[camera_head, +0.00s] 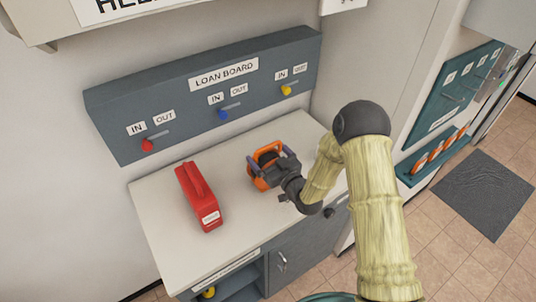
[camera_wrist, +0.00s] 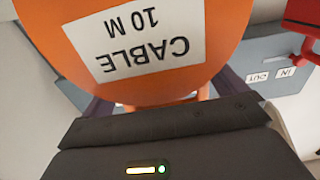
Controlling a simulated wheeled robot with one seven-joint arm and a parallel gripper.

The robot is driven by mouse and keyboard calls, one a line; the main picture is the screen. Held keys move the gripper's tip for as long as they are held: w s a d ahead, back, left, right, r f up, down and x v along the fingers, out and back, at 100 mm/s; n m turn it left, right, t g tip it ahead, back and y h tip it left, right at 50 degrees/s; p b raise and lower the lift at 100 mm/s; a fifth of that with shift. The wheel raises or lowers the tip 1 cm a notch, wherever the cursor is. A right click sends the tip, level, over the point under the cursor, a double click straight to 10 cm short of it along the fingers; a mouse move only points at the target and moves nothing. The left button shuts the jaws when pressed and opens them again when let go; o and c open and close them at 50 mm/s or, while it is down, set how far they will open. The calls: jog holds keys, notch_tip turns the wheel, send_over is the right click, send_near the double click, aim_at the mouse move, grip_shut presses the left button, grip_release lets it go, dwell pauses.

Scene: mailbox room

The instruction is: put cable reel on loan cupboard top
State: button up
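The orange cable reel (camera_head: 262,176) is at the white top of the loan cupboard (camera_head: 232,228), right of the middle. In the wrist view the reel (camera_wrist: 225,40) fills the upper middle, with a label reading "CABLE 10 M" upside down. My gripper (camera_head: 272,168) is at the reel, with one finger on each side of it. The fingertips are hidden behind the reel in the wrist view. The fingers look closed around its lower part. I cannot tell whether the reel touches the cupboard top or hangs just above it.
A red case (camera_head: 198,196) with a label stands left of the reel on the cupboard top. The loan board (camera_head: 215,92) with red, blue and yellow knobs is on the wall behind. A dark mat (camera_head: 484,193) lies on the floor at right.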

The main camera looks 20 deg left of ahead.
jog(key=shift+r, duration=0.15)
jog(key=shift+s+d, duration=0.25)
jog(key=shift+d, duration=0.05)
jog(key=b+v, duration=0.4)
jog(key=v, duration=0.7)
jog(key=shift+s, duration=0.15)
jog(key=shift+d, duration=0.15)
